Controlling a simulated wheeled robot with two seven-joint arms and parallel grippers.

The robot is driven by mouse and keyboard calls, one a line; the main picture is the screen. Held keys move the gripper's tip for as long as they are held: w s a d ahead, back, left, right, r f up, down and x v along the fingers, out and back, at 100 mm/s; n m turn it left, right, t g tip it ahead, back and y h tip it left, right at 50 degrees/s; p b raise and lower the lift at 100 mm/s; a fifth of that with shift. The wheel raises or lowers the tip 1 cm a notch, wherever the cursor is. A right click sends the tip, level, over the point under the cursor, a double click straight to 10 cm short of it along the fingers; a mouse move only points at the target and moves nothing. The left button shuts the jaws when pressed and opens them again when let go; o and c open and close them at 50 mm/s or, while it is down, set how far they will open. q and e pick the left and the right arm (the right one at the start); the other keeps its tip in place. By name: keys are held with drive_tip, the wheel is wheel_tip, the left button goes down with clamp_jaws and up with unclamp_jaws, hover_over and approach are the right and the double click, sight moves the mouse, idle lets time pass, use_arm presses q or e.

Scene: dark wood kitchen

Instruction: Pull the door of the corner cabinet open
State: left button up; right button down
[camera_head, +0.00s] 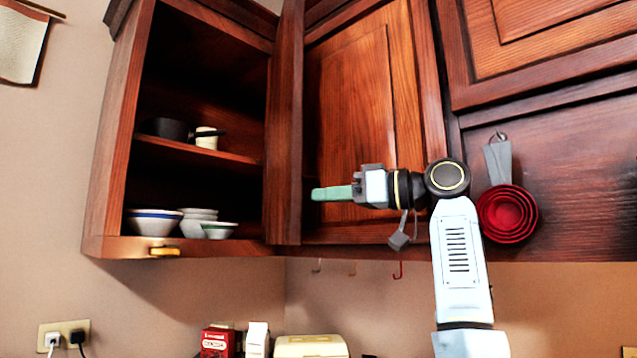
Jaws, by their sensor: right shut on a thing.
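The wooden cabinet door (350,100) with a raised panel stands in the middle, right of an open compartment. A thick vertical wooden edge (290,130) stands at its left and juts forward. My right gripper (322,193), with green fingers, points left in front of the door's lower left part. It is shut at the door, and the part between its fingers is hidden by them. Whether the door stands ajar is hard to tell from this angle. My left gripper is not in view.
The open compartment at left holds bowls (153,222) and a dark pot (165,129). Red measuring cups (507,214) hang right of my right arm. Small hooks (397,270) hang below the door. Boxes (218,342) stand below.

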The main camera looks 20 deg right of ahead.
drive_tip(key=shift+w+d+r, duration=0.15)
drive_tip(key=shift+w+d, duration=0.05)
drive_tip(key=shift+d, duration=0.45)
drive_tip(key=c, duration=1.9)
unclamp_jaws()
drive_tip(key=shift+o, duration=1.3)
drive_tip(key=shift+w+a, duration=0.1)
drive_tip(key=shift+w, duration=0.25)
drive_tip(key=shift+o, duration=0.7)
drive_tip(key=shift+w+a+f, duration=0.1)
drive_tip(key=shift+w+f, duration=0.2)
drive_tip(key=shift+w, duration=0.05)
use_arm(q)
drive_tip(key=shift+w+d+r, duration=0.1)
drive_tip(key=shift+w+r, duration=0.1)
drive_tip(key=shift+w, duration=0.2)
use_arm(e)
drive_tip(key=shift+s, duration=0.15)
